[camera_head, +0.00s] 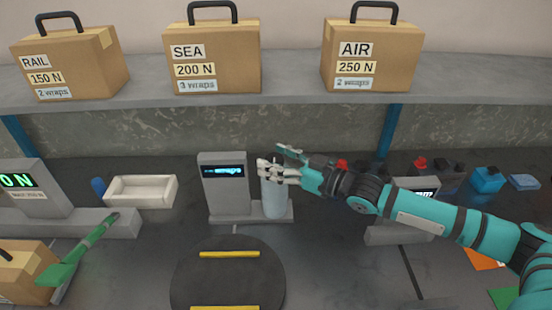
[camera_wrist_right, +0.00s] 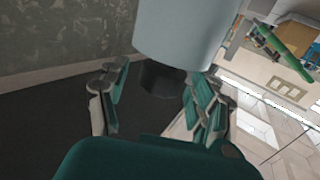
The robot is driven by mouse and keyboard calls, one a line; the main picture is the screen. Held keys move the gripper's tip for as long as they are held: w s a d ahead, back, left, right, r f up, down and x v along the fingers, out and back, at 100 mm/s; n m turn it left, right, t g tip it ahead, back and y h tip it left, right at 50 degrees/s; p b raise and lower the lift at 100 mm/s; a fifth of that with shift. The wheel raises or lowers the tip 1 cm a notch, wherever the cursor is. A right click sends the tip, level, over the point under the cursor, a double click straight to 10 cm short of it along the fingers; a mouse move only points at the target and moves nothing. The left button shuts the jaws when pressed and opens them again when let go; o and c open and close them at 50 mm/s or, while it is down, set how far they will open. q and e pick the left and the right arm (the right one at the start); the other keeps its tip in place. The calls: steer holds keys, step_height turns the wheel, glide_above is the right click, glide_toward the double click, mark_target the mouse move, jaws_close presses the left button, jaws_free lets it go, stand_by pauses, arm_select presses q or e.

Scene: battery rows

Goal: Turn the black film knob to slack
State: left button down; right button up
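The film roll (camera_head: 274,198) is a pale blue upright cylinder on the grey wrapper's base, and it also shows in the right wrist view (camera_wrist_right: 185,30). The black film knob (camera_wrist_right: 160,79) sits at the end of the roll in the right wrist view; my right gripper hides it in the head view. My right gripper (camera_head: 268,168) reaches in from the right at the top of the roll. In the right wrist view its fingers (camera_wrist_right: 155,98) are apart, on either side of the knob, with a gap on the left. Contact on the right is unclear. My left gripper is not in view.
The wrapper's display post (camera_head: 222,180) stands just left of the roll. A round dark turntable (camera_head: 228,278) lies in front. A white tray (camera_head: 141,190) and a green-handled tool (camera_head: 85,250) are at left. Boxes such as the SEA box (camera_head: 212,50) stand on the shelf behind.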

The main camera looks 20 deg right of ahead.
steer(key=shift+w+a, duration=0.1)
steer(key=v, duration=1.2)
